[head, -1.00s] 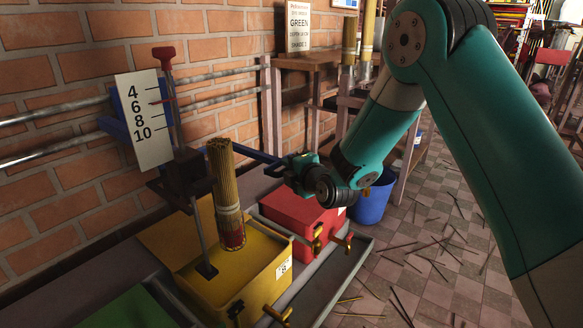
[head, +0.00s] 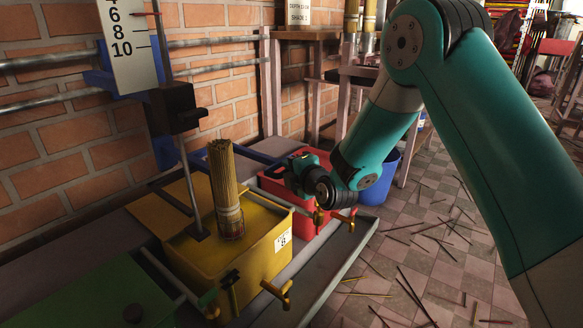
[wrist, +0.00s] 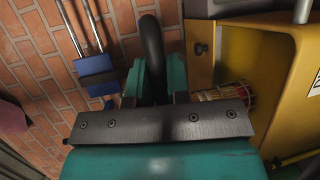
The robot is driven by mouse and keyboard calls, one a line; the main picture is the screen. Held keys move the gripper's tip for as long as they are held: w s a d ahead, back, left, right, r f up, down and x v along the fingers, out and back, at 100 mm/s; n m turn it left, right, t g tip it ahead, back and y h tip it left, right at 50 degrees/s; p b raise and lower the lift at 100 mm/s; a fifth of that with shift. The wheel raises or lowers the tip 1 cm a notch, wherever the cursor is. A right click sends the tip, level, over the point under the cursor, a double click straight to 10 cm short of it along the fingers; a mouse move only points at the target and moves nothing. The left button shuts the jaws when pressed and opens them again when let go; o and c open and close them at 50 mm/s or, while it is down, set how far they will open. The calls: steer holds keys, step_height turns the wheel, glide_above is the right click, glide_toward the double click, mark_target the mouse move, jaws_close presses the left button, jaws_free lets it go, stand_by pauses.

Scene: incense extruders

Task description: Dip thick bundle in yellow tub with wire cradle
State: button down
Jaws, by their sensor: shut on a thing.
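The thick bundle (head: 226,185) of tan sticks stands nearly upright over the yellow tub (head: 248,268). The wire cradle (head: 232,224) wraps its lower end, which is at or close to the yellow surface inside the tub; I cannot tell how deep it sits. In the wrist view, the bundle's banded end (wrist: 232,92) shows beside the yellow tub (wrist: 285,75).
A red tub (head: 318,170) and blue bucket (head: 375,185) are to the right, a green tub (head: 100,305) at front left. Sticks litter the floor.

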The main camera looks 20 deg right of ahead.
steer(key=shift+f+b, duration=1.05)
steer(key=shift+f, duration=0.75)
steer(key=shift+s+f, duration=0.1)
steer(key=c, duration=1.1)
jaws_free()
